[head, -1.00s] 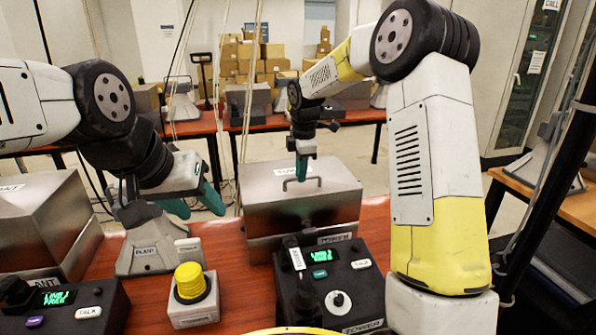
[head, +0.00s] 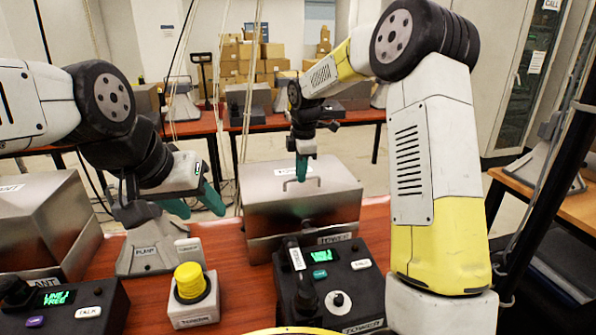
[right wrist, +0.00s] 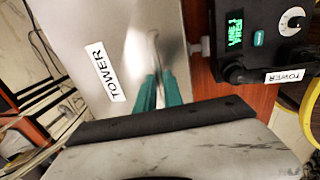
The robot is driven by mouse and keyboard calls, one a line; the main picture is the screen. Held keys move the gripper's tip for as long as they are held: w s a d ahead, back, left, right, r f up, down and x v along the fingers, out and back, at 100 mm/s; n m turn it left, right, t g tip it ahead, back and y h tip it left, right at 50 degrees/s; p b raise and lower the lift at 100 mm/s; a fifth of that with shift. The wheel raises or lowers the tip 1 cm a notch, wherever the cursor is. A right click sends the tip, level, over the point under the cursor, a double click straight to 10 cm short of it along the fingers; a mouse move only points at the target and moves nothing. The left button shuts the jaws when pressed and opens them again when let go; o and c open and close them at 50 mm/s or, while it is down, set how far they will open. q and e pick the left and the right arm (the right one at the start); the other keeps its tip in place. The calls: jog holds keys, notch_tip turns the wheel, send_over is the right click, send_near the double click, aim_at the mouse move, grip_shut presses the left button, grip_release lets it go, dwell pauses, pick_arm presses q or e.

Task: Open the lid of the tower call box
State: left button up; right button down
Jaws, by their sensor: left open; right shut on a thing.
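The tower call box (head: 290,215) is a brushed metal box in the middle of the table in the head view. Its lid (head: 325,185) looks closed and has a bar handle (head: 313,180) and a TOWER label on top. My right gripper (head: 301,172) is shut on the handle from above. In the right wrist view its green fingers (right wrist: 160,92) meet at the handle (right wrist: 152,45), partly hiding it. My left gripper (head: 196,202) is open and empty, left of the box, above the table near the grey PLANT horn (head: 150,252).
A tower phone console (head: 330,285) stands in front of the box, and a yellow button (head: 190,280) on a grey base is left of it. Another metal box (head: 40,220) and console (head: 65,305) are at the left. Thin cables hang behind my left gripper.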

jog(key=shift+r, duration=0.1)
jog(key=w+a+r, duration=0.2)
jog(key=w+r, duration=0.6)
jog(key=w, duration=0.3)
jog(key=shift+w+a+r, duration=0.15)
jog(key=shift+w, duration=0.15)
jog(key=c, duration=1.5)
grip_release()
jog(key=shift+w, duration=0.1)
jog(key=shift+s+r, duration=0.25)
jog(key=shift+r, duration=1.05)
jog(key=shift+s+r, duration=0.25)
jog(key=shift+r, duration=1.05)
jog(key=shift+s+r, duration=0.25)
jog(key=shift+r, duration=1.05)
